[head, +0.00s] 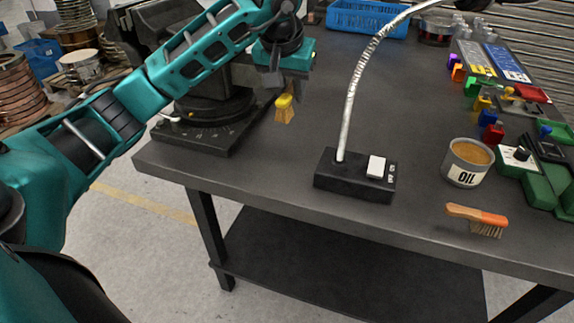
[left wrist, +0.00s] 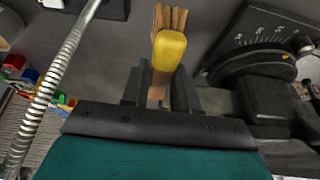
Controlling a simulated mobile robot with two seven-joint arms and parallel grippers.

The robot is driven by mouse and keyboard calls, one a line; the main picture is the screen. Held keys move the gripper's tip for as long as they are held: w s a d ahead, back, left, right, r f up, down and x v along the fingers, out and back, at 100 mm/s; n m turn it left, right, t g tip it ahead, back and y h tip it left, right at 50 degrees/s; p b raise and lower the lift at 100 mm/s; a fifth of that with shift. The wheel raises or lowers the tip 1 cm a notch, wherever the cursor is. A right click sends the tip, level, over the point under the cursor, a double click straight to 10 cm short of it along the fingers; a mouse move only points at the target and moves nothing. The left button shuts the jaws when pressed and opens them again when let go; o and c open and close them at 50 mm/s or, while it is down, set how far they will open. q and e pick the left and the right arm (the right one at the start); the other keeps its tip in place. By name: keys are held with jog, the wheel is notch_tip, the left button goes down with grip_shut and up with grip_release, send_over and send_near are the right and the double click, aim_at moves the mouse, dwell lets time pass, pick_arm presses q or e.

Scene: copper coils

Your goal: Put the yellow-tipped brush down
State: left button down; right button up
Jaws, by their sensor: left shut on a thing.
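The yellow-tipped brush (head: 285,108) hangs below my left gripper (head: 285,80) in the head view, by the table's left part, beside the vise base. In the left wrist view the brush (left wrist: 169,50) shows its yellow end and a wooden part between the two dark fingers of my left gripper (left wrist: 160,92). The gripper is shut on it. I cannot tell how high the brush is above the dark tabletop (head: 260,160). My right gripper is not in view.
A black vise base (head: 205,125) stands left of the brush. A black lamp base (head: 355,177) with a flexible metal neck (head: 350,95) stands to the right. The tabletop between vise and lamp is clear.

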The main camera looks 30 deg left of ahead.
pick_arm(q)
notch_tip(320, 180, down, 12)
jog(key=shift+f+b, duration=0.1)
jog(key=shift+b, duration=0.65)
notch_tip(320, 180, down, 3)
jog(key=shift+f, duration=0.1)
jog(key=shift+f+b, duration=0.3)
jog(key=shift+f, duration=0.15)
jog(key=c, duration=0.9)
grip_release()
jog(key=shift+o, duration=0.2)
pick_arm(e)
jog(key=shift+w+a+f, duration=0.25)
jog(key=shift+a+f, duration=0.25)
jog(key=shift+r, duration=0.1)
